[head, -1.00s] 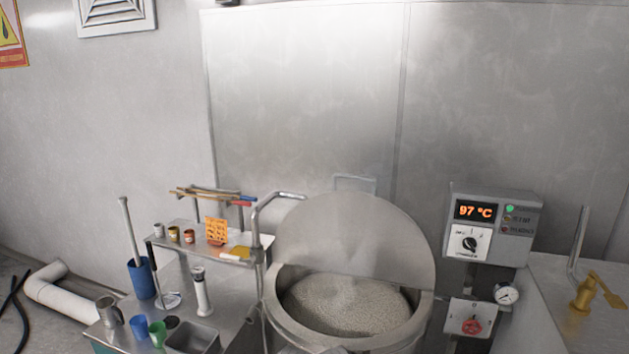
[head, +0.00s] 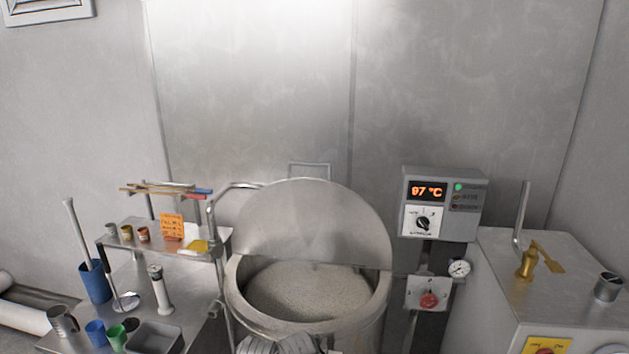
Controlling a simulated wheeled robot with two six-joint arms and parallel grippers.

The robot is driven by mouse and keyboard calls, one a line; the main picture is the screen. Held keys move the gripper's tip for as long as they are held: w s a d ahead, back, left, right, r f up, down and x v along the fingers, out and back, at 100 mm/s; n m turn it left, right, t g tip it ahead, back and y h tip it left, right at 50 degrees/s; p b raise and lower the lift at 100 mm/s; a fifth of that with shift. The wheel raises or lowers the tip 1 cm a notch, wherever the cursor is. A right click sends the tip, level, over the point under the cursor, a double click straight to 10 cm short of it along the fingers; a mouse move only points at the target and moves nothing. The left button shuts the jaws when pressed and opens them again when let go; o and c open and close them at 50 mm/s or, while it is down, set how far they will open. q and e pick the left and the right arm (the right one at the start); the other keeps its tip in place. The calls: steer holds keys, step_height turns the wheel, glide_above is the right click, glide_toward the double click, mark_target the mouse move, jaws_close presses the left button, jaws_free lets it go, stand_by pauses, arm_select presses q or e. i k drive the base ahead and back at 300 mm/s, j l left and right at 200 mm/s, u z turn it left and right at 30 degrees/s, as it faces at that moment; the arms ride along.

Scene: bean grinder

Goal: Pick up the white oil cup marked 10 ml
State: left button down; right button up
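Three small cups stand in a row on the upper shelf (head: 190,247) at the left. The leftmost is a pale, whitish cup (head: 112,230). Beside it are a yellow-brown cup (head: 127,233) and a reddish-brown cup (head: 143,234). Any volume marks on them are too small to read, so I cannot confirm which one says 10 ml.
Below are a blue container (head: 95,283), a metal mug (head: 62,321), blue (head: 95,332) and green (head: 116,337) cups. A large pot (head: 237,300) with raised lid (head: 315,220) stands right of the shelf.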

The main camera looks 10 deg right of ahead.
mark_target(111, 228)
steer(key=i+j, duration=0.1)
steer(key=j, duration=0.35)
steer(key=i+j, duration=0.15)
steer(key=j, duration=0.35)
steer(key=i+j, duration=0.1)
steer(key=j, duration=0.35)
steer(key=i+j, duration=0.1)
steer(key=j, duration=0.35)
steer(key=i+j, duration=0.15)
steer(key=j, duration=0.35)
steer(key=i+j, duration=0.1)
steer(key=j, duration=0.35)
steer(key=i+j, duration=0.1)
steer(key=j, duration=0.4)
steer(key=i+j, duration=0.15)
steer(key=j, duration=0.3)
